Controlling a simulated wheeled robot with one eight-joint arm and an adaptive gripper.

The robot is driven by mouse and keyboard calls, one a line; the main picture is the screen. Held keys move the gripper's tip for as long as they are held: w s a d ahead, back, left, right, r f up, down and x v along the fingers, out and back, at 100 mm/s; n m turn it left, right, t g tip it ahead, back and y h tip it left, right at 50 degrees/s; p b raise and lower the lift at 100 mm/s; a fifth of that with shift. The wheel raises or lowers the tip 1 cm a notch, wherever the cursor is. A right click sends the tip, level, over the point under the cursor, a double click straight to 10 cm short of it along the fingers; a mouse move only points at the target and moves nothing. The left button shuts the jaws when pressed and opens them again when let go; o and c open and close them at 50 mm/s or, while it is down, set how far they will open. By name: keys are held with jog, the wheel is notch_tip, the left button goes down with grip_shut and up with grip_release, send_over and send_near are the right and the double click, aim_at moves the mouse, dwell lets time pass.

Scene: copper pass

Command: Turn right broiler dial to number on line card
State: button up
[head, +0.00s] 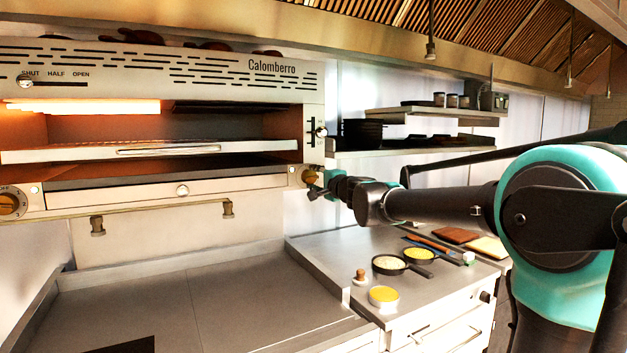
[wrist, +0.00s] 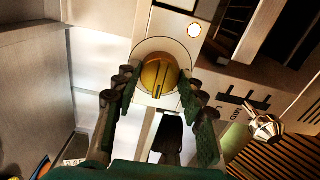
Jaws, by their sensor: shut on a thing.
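The right broiler dial (head: 309,176) is a yellow-orange knob at the right end of the broiler's lower front. In the wrist view the dial (wrist: 160,76) is round with a raised ridge and sits on a pale round plate. My gripper (head: 316,187) reaches it from the right in the head view. In the wrist view my gripper's two fingers (wrist: 160,88) stand on either side of the dial, shut on it. Numbers around the dial cannot be read. I cannot make out a line card in either view. The left broiler dial (head: 10,204) is at the far left.
The broiler (head: 250,94) has a lit upper slot and a slider marked shut, half, open. A small lever (head: 321,132) stands just above the right dial. Below right, a counter (head: 330,262) holds pans (head: 390,265) and a yellow bowl (head: 383,296). The left counter is mostly clear.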

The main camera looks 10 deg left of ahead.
jog(key=shift+m, duration=1.1)
jog(key=o, duration=1.2)
jog(key=shift+c, duration=0.2)
jog(key=v, duration=1.2)
jog(key=shift+f, duration=0.1)
